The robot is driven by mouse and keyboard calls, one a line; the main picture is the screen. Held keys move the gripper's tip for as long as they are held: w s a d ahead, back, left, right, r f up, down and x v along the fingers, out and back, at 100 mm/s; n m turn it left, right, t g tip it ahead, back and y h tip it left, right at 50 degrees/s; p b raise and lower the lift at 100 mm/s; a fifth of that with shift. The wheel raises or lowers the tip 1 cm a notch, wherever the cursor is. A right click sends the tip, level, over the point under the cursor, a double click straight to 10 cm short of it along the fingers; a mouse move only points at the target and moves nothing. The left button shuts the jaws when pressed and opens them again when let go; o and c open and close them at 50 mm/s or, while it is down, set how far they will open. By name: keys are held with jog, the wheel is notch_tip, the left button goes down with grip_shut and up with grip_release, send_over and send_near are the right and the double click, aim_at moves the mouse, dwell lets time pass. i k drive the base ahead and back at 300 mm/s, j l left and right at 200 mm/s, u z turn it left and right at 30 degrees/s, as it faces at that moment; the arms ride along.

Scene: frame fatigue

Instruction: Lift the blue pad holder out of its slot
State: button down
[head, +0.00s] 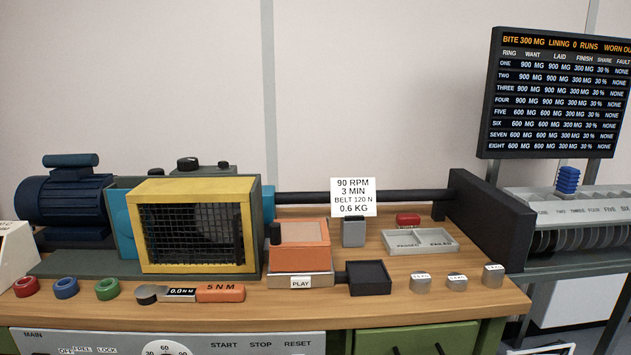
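A small blue ribbed block (568,180), which looks like the blue pad holder, stands upright on top of the grey rack (520,194) at the right. My gripper is not in view.
A black display board (560,95) rises behind the rack. A dark upright plate (485,220) stands left of it at the bench end. The wooden bench (420,305) carries a yellow mesh guard (195,190), a divided tray (420,243) and several small weights.

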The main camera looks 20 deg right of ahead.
aim_at(568, 177)
jog(key=z, duration=1.8)
